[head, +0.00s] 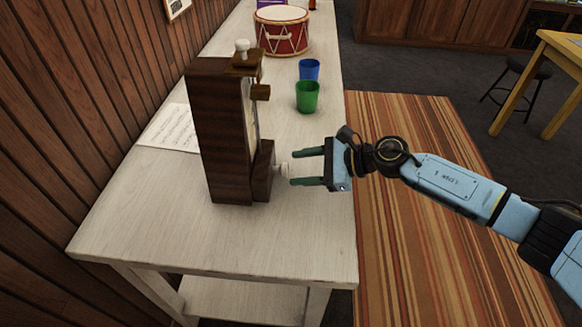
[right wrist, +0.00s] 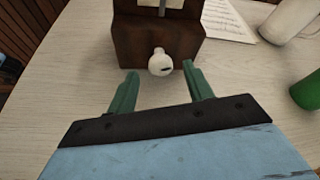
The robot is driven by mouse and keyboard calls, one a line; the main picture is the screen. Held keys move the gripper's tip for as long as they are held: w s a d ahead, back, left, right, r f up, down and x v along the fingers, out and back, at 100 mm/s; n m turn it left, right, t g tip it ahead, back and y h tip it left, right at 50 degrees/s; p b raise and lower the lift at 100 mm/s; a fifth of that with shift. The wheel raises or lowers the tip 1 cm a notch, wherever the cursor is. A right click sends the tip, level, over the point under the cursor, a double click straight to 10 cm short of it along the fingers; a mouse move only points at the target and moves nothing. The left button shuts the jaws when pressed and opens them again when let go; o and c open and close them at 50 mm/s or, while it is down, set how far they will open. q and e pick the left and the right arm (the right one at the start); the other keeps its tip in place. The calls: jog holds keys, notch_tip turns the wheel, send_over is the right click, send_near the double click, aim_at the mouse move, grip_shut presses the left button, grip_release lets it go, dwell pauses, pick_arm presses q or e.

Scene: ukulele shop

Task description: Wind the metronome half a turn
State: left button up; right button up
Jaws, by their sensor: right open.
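The metronome (head: 222,135) is a tall dark wooden case standing upright on the white table. Its white winding knob (head: 283,170) sticks out to the right from the low box at its base; the knob also shows in the right wrist view (right wrist: 160,62). My right gripper (head: 291,168) is open, its two green fingers pointing at the knob. In the right wrist view the fingertips (right wrist: 160,74) are spread on either side and just short of the knob, apart from it. My left gripper is in neither view.
A green cup (head: 307,97) and a blue cup (head: 309,69) stand behind on the table (head: 180,240), with a red drum (head: 282,32) farther back. A music sheet (head: 172,130) lies left of the metronome. The table's front is clear.

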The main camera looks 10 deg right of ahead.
aim_at(280, 170)
jog(key=shift+x, duration=1.5)
jog(key=c, duration=0.9)
